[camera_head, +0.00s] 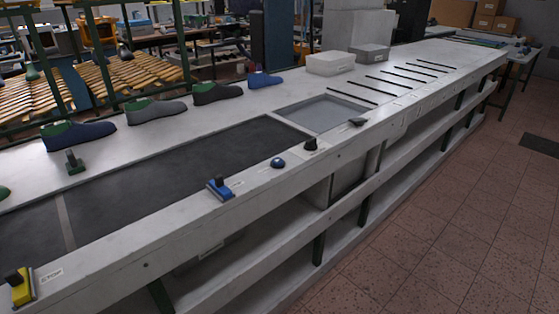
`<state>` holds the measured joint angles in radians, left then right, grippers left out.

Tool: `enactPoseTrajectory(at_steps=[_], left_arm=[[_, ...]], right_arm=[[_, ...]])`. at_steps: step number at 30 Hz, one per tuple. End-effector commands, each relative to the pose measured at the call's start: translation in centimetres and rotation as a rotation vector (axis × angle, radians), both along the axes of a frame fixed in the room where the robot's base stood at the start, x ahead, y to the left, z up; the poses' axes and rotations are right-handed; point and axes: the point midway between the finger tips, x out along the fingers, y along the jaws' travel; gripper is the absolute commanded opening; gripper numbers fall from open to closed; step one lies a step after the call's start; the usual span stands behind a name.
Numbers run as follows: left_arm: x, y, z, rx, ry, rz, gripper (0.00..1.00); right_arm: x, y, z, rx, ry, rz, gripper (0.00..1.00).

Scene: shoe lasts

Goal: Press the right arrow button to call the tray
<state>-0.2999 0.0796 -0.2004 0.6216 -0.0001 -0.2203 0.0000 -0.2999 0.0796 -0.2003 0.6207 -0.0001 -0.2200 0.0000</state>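A long grey workbench (115,259) with a dark conveyor belt (170,163) carries several controls along its front edge. A blue control with a dark top (220,188) sits mid-edge. A round dark blue button (277,163) is to its right, then a black knob (311,145) and a small dark piece (357,122). Small labels lie beside some of them, but no arrow is legible, so I cannot tell which is the right arrow button. A grey rectangular panel or shallow tray (322,114) lies at the belt's right end. Neither gripper is in view.
A yellow and black control (18,287) by a STOP label is at lower left. Blue, grey and black shoe lasts (78,134) line the bench's back.

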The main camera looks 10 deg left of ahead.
Motion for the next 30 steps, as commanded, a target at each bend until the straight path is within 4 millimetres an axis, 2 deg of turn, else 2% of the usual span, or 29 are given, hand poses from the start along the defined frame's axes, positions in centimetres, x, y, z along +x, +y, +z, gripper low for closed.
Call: enactPoseTrajectory(at_steps=[9,10,11,12,13,30], left_arm=[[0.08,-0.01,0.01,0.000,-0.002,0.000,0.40],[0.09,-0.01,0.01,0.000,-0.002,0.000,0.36],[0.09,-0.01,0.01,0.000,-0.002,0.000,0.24],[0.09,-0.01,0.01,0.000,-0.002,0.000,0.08],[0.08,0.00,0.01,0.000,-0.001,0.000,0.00],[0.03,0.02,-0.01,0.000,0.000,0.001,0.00]], right_arm=[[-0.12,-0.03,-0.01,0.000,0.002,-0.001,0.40],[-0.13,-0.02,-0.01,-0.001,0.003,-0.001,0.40],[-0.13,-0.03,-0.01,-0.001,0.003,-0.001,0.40],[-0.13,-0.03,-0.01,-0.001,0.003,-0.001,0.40],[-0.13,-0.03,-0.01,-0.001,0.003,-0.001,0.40],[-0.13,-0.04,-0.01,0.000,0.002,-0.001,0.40]])
